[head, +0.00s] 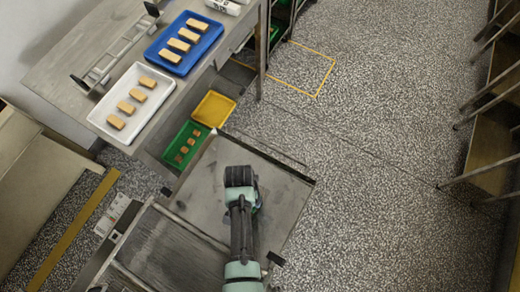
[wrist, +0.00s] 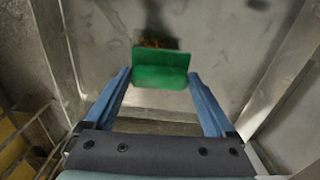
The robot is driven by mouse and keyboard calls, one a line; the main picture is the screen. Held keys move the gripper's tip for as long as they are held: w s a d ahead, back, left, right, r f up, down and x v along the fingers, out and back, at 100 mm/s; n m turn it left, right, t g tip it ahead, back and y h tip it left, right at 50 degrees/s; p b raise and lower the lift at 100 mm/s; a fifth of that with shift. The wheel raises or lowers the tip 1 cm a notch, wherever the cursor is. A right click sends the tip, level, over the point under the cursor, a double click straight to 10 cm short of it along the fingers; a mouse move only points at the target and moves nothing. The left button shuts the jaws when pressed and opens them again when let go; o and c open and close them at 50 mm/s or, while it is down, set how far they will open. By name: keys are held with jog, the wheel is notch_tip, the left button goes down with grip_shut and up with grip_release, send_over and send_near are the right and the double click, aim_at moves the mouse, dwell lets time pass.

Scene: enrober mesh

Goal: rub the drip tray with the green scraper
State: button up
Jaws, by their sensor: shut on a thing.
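The green scraper (wrist: 160,77) is held between the blue fingers of my gripper (wrist: 160,84) in the wrist view. A broad metal surface with raised edges, which looks like the drip tray (wrist: 225,35), lies beneath it. A dark brownish smear (wrist: 156,42) shows on the metal just beyond the scraper. I cannot tell whether the scraper's edge touches the metal. In the head view my gripper (head: 240,176) is over the grey drip tray (head: 285,195), and the scraper is hidden under my wrist.
A metal table (head: 75,55) at upper left bears a white tray (head: 100,117) and a blue tray (head: 205,47) with several bars each. Below are a green tray (head: 175,163) with small pieces and a yellow tray (head: 214,108). Speckled floor at right is clear up to the shelving (head: 490,150).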

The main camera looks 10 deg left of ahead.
jog(key=shift+r+p, duration=1)
jog(key=shift+r, duration=0.45)
jog(key=shift+f, duration=0.15)
